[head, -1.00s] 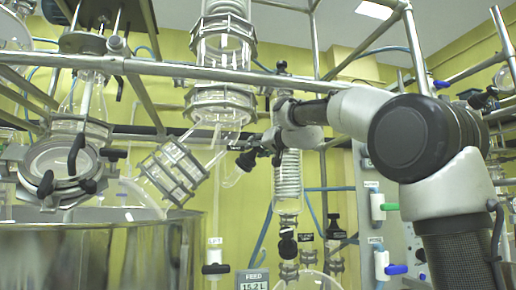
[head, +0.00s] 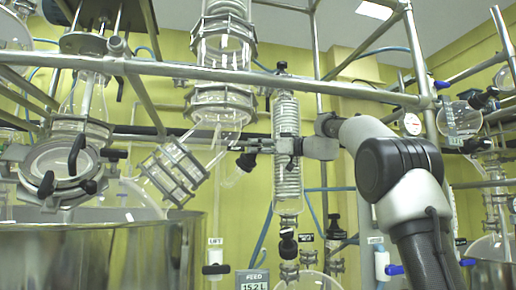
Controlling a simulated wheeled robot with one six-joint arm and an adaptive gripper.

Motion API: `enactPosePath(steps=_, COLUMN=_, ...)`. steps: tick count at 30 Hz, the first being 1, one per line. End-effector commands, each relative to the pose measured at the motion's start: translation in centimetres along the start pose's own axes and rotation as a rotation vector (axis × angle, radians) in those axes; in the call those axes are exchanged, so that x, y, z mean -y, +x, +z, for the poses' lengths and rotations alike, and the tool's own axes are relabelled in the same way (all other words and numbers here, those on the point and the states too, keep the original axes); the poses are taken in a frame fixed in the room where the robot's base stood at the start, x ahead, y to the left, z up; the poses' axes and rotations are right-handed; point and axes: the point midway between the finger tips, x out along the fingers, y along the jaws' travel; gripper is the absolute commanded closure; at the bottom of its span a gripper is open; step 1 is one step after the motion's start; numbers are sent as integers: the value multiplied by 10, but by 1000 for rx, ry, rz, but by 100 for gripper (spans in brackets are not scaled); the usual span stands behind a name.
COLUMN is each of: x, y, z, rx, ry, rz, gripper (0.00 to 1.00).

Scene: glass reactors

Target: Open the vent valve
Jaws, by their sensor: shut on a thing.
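My gripper (head: 243,150) reaches in from the right at mid-picture, in front of the coiled glass condenser (head: 288,194). Its jaws are shut on a small dark handle (head: 245,162), which I take to be the vent valve's. The handle sits at the top of a short tilted glass piece (head: 231,178), beside the lower outlet of the large clamped glass column (head: 222,103). The fingers partly cover the handle, so its exact angle cannot be told.
A metal rail (head: 270,75) crosses above my arm. A steel vessel (head: 95,255) stands at lower left, with a clamped glass flange (head: 62,172) above it. A feed display (head: 253,281) and a blue-handled valve (head: 392,270) are below.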

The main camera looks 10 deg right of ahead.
Motion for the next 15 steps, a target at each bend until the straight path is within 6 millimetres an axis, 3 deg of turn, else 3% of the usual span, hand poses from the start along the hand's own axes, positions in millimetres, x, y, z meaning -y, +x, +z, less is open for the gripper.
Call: enactPosePath(steps=15, x=0, y=0, z=2, rx=4, ry=-109, rz=-138, gripper=81)
